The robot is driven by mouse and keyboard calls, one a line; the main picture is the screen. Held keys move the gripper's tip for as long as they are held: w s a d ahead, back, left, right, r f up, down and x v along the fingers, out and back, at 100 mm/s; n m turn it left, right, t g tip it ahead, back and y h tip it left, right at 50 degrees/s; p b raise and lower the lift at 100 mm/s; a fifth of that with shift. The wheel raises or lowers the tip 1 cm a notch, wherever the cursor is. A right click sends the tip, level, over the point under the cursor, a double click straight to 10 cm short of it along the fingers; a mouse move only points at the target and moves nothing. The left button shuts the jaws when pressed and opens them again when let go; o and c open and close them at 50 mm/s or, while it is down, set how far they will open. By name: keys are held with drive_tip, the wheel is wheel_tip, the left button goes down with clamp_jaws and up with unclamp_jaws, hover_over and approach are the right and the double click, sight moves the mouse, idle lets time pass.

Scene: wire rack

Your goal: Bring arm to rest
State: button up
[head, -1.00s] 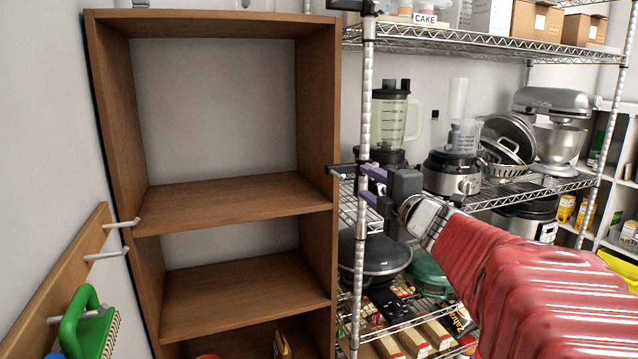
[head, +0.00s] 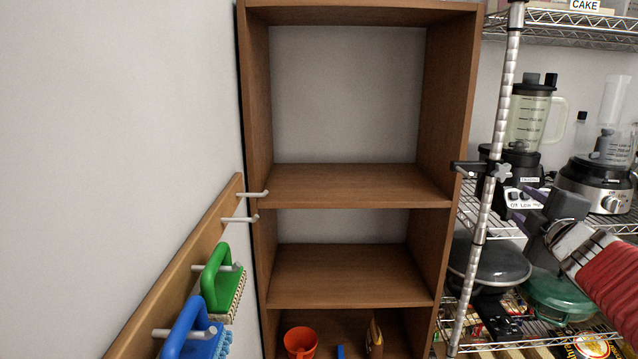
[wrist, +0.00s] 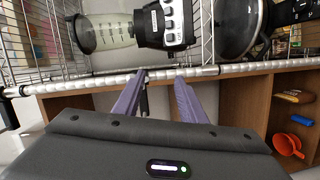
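My arm in its red sleeve enters the head view at the right edge. My gripper (head: 522,204) is at its end, in front of the wire rack and just right of the rack's front post (head: 497,140). In the wrist view the two purple fingers of my gripper (wrist: 161,77) stand apart with nothing held between them. The post (wrist: 235,69) crosses the wrist view just beyond the fingertips; I cannot tell whether they touch it.
A mostly empty wooden shelf unit (head: 447,110) stands in the middle, with an orange cup (head: 300,342) low down. A peg rail (head: 185,265) at left holds green (head: 216,280) and blue (head: 190,335) brushes. A blender (head: 528,115) and food processor (head: 594,185) stand on the rack.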

drive_tip(key=s+a+f+m+g+h, duration=0.1)
drive_tip(key=s+f+m+g+h, duration=0.2)
drive_tip(key=s+f+m+g, duration=0.75)
drive_tip(key=s+a+f+y, duration=0.2)
drive_tip(key=s+a, duration=0.3)
drive_tip(key=a, duration=0.3)
drive_tip(key=s+a+f+m+y, duration=0.1)
drive_tip(key=s+a+f+y, duration=0.1)
drive_tip(key=s+a+f, duration=0.3)
drive_tip(key=s+a+f+m+y, duration=0.1)
drive_tip(key=s+a+f+y, duration=0.2)
drive_tip(key=a, duration=1)
drive_tip(key=s, duration=0.3)
drive_tip(key=shift+f, duration=0.15)
